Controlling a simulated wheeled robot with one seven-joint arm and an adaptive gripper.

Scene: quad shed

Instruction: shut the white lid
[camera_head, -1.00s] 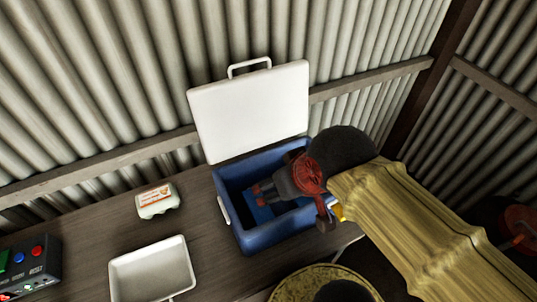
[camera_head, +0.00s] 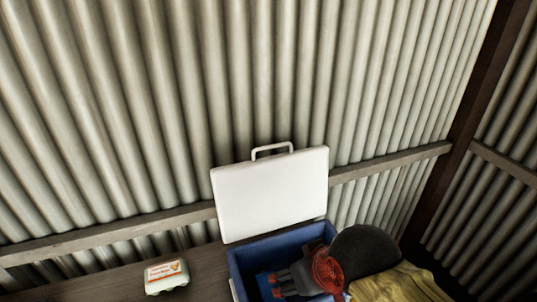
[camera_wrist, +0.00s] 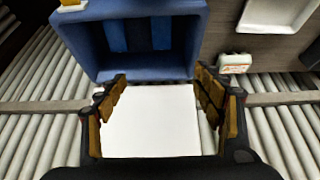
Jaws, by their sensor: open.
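The white lid (camera_head: 270,190) stands open and upright at the back of the blue cooler box (camera_head: 290,240), with a handle (camera_head: 272,148) on its top edge. In the wrist view the lid (camera_wrist: 152,120) shows between my fingers, and the box (camera_wrist: 92,50) opens above it in the picture. My gripper (camera_head: 272,284) is over the box's opening in the head view, in front of the lid. In the wrist view my gripper (camera_wrist: 160,76) has its fingers spread wide with nothing held. Whether a finger touches the lid or box, I cannot tell. The box's front is cut off in the head view.
An egg carton (camera_head: 167,277) sits on the wooden bench (camera_head: 120,285) left of the box. A white tray (camera_wrist: 275,15) shows in the wrist view. A corrugated wall (camera_head: 120,120) with a wooden rail (camera_head: 110,235) stands close behind the lid.

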